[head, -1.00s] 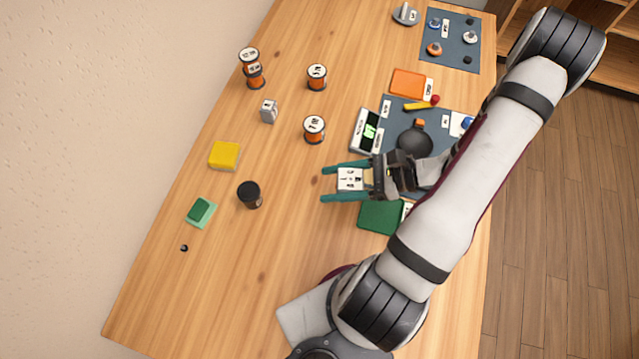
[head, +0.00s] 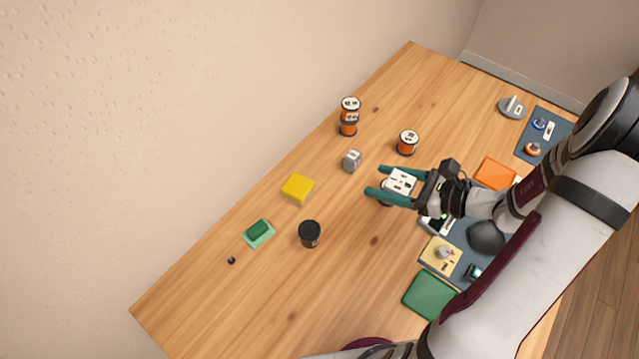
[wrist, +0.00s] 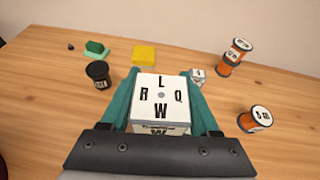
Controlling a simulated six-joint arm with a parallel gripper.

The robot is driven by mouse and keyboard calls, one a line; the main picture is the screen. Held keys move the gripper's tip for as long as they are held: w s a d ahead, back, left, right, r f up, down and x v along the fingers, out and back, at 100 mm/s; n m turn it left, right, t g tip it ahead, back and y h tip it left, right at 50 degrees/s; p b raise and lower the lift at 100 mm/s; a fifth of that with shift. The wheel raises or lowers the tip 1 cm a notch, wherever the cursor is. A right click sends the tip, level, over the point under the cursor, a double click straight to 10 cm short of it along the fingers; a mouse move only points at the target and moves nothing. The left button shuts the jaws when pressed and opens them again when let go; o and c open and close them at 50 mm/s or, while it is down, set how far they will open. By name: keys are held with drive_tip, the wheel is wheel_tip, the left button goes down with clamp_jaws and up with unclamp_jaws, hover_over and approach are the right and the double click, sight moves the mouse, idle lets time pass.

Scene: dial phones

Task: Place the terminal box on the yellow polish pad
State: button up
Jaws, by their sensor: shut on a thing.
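The terminal box is a white block (head: 400,182) with black letters on top; it also fills the middle of the wrist view (wrist: 161,95). My gripper (head: 376,181) has its two teal fingers shut on the box's sides and holds it above the table. The yellow polish pad (head: 298,189) lies on the table to the left of my gripper, with its top bare. In the wrist view the pad (wrist: 144,55) shows beyond the box, apart from it.
A black cup (head: 309,233) and a small grey box (head: 352,159) stand near the pad, and a green sponge (head: 258,231) lies left of it. Orange spools (head: 408,143) stand farther back, two stacked (head: 349,117). One spool is mostly hidden beneath my gripper. Wood around the pad is free.

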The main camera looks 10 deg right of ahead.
drive_tip(key=w+a+r+m+t, duration=0.1)
drive_tip(key=w+a+r, duration=0.1)
drive_tip(key=w+a, duration=0.6)
hover_over(289, 179)
drive_tip(key=shift+h, duration=0.4)
wheel_tip(289, 179, down, 7)
drive_tip(key=shift+s+d+r, duration=0.1)
drive_tip(key=shift+s, duration=0.05)
drive_tip(key=shift+f, duration=2.2)
drive_tip(key=shift+f, duration=0.1)
drive_tip(key=o, duration=1.4)
